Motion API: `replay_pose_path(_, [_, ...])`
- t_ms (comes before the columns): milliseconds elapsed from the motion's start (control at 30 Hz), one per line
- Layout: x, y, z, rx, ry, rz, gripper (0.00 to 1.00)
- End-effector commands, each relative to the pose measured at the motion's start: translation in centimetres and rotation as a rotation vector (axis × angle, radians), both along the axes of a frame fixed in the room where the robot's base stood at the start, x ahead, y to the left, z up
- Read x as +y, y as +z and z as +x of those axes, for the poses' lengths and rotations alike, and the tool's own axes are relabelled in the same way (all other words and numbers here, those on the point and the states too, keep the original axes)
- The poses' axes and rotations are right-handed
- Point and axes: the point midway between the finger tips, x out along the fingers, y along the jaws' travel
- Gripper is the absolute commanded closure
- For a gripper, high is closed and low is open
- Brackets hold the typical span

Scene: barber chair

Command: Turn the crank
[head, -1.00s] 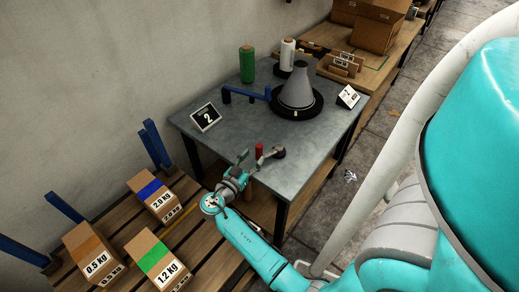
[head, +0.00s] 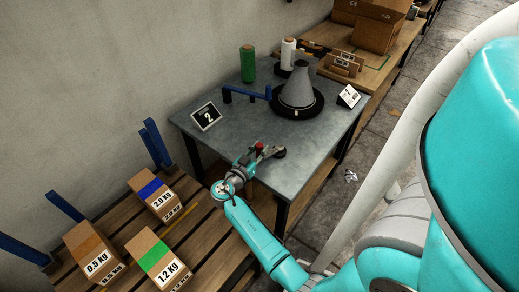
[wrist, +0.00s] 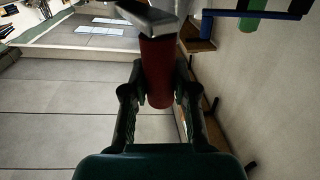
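The crank is at the near edge of the grey table. Its upright red handle (head: 260,147) stands at the left end of a short metal arm, with a dark round hub (head: 280,152) at the right end. My gripper (head: 254,155) is at the handle and partly covers it in the head view. In the wrist view the red handle (wrist: 158,72) stands between the two fingers of my gripper (wrist: 159,82). Both fingers appear to press against its sides. The metal crank arm (wrist: 150,14) shows at the top of that view.
A grey cone (head: 297,90) on a black disc, a blue bracket (head: 245,95), a green roll (head: 247,63) and a number 2 sign (head: 207,116) stand farther back on the table (head: 225,150). Weight-labelled boxes (head: 157,255) sit on slats at lower left.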

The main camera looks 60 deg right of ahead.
Motion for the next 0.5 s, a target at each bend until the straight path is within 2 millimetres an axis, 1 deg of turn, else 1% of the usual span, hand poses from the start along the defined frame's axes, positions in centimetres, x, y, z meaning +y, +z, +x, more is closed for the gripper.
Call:
replay_pose_path(167, [-0.1, 0.0, 0.1, 0.000, 0.000, 0.000, 1.00])
replay_pose_path(333, [-0.8, 0.0, 1.1, -0.001, 0.001, 0.000, 1.00])
replay_pose_path(500, [-0.8, 0.0, 1.1, 0.000, 0.002, 0.000, 1.00])
